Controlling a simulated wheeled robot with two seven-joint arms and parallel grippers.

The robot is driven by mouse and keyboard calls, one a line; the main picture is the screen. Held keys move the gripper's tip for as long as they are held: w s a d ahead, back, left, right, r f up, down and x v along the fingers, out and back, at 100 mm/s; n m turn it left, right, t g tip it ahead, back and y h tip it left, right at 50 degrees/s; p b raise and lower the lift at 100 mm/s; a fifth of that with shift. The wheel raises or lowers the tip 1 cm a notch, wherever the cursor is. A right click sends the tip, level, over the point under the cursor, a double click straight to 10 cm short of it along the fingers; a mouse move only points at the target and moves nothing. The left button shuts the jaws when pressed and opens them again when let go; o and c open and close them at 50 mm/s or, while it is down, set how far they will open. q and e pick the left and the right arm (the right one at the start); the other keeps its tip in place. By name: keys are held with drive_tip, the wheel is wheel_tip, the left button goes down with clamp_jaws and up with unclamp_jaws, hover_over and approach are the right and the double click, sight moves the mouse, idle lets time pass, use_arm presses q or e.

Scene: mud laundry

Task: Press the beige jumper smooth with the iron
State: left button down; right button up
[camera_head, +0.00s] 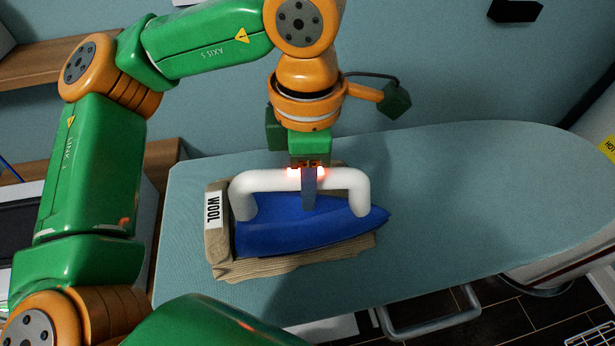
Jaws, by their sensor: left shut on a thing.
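A blue iron (290,228) with a thick white handle rests on the beige jumper (225,268), its tip toward the right. The jumper is folded and lies at the left part of the ironing board (470,190). A white label reading WOOL shows at the jumper's left side. My left gripper (309,190) comes down from above and is shut on the middle of the iron's handle. The iron hides most of the jumper's middle. My right gripper is not in view.
The board's right part is bare. A wooden shelf (45,62) is on the wall at upper left. A white rounded container with a yellow HOT label (608,148) stands at the right edge. A metal bar (432,318) shows below the board.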

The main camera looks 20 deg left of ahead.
use_arm(q)
drive_tip(key=shift+f+b, duration=0.4)
drive_tip(key=shift+b, duration=0.05)
idle(0.3)
drive_tip(key=shift+s+f, duration=0.15)
idle(2.9)
wheel_tip(320, 180, up, 6)
drive_tip(key=p, duration=0.5)
drive_tip(key=shift+r, duration=0.25)
drive_tip(key=shift+f, duration=0.1)
